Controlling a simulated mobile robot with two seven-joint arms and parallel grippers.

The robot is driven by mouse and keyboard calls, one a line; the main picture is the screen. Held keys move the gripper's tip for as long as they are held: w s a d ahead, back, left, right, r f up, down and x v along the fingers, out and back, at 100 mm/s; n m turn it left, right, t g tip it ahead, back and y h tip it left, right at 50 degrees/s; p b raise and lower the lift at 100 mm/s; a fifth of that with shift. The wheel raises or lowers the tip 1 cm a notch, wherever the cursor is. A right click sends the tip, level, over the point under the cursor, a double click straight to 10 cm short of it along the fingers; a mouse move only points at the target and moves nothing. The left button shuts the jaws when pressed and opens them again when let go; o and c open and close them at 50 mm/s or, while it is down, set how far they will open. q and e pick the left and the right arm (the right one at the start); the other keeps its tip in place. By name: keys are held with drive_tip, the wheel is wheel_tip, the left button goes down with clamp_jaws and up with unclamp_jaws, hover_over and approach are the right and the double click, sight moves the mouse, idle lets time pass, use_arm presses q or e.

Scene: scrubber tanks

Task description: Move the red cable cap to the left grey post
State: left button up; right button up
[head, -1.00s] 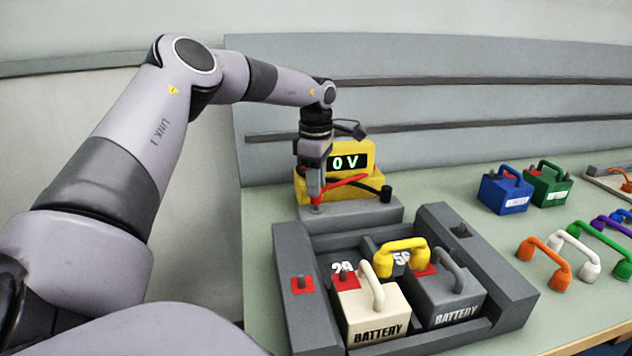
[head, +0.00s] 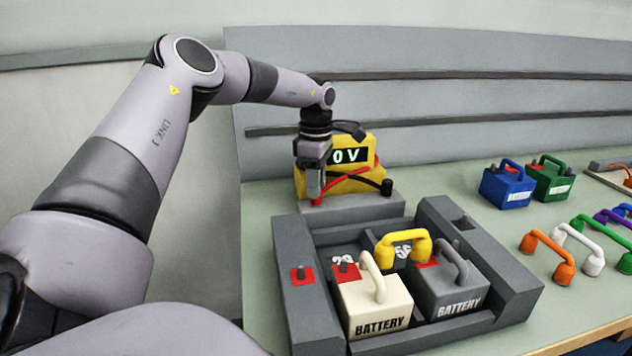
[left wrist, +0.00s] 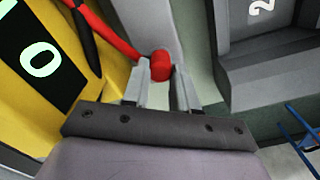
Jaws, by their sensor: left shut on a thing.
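The red cable cap (left wrist: 160,66) sits between the fingertips of my left gripper (left wrist: 161,82) in the left wrist view, with its red cable running off to the upper left. In the head view my left gripper (head: 314,196) is shut on it, low in front of the yellow meter (head: 364,177); the cap is mostly hidden there by the fingers. A short grey post (head: 301,271) stands on a red square on the left wall of the grey tray (head: 291,243), nearer than the gripper and apart from it. My right gripper is not in view.
The meter reads 0 V; its black cable cap (head: 387,187) stands at its right. A cream battery (head: 375,308) and a grey battery (head: 450,290) sit in the tray, joined by a yellow connector (head: 404,243). Coloured connectors and two more batteries lie to the right.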

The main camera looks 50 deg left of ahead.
use_arm(q)
drive_tip(key=o, duration=1.5)
drive_tip(key=shift+o, duration=0.2)
wheel_tip(320, 180, up, 8)
drive_tip(key=p, duration=0.5)
drive_tip(key=shift+r+p, duration=0.25)
drive_tip(key=shift+p, duration=0.15)
